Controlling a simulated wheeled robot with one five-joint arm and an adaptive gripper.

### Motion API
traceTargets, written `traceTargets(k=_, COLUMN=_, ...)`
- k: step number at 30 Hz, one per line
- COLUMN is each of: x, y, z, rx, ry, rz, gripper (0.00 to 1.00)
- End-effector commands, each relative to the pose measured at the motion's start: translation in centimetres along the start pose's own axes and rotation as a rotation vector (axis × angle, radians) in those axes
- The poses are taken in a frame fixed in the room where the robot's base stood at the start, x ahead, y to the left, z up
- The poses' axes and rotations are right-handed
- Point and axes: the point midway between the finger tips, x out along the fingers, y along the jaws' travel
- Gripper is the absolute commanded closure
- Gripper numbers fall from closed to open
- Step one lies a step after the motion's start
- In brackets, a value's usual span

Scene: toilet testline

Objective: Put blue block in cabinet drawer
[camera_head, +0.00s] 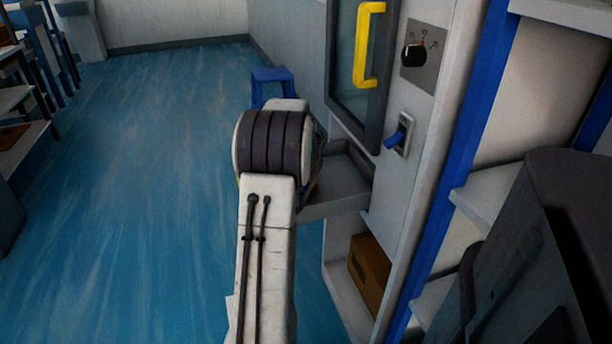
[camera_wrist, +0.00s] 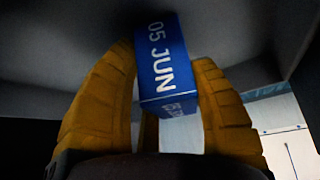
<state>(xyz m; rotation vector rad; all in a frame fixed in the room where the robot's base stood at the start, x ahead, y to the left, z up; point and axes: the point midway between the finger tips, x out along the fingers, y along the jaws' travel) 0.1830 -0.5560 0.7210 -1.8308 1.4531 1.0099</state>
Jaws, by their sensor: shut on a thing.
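The blue block (camera_wrist: 160,70), printed with "05 JUN" in white, is between the yellow fingers of my gripper (camera_wrist: 164,57) in the wrist view. The fingers are shut on its sides. The cabinet drawer (camera_head: 347,188) stands pulled out below the glass door in the head view, its grey inside partly showing. Dark grey surfaces surround the block in the wrist view; I cannot tell whether it touches them. In the head view my arm hides my gripper and the block, with the arm's end beside the drawer.
A yellow door handle (camera_head: 368,45), a dark knob (camera_head: 413,55) and a blue switch (camera_head: 398,136) are on the cabinet front. A cardboard box (camera_head: 369,272) sits in the opening below the drawer. A blue stool (camera_head: 272,79) stands beyond my arm. Open blue floor lies left.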

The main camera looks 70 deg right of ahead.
Motion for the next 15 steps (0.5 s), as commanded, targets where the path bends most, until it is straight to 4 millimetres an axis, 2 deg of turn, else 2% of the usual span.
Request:
traceTargets(k=4, x=0.26, y=-0.03, z=0.14, rx=0.0, ry=0.002, rz=0.0, gripper=0.84)
traceTargets(k=5, x=0.3, y=-0.03, z=0.2, rx=0.0, ry=0.0, rz=0.0, gripper=0.46)
traceTargets(k=12, x=0.22, y=-0.04, z=0.16, rx=-0.001, ry=0.0, rz=0.0, gripper=0.25)
traceTargets(k=15, x=0.22, y=-0.04, z=0.15, rx=-0.001, ry=0.0, rz=0.0, gripper=0.24)
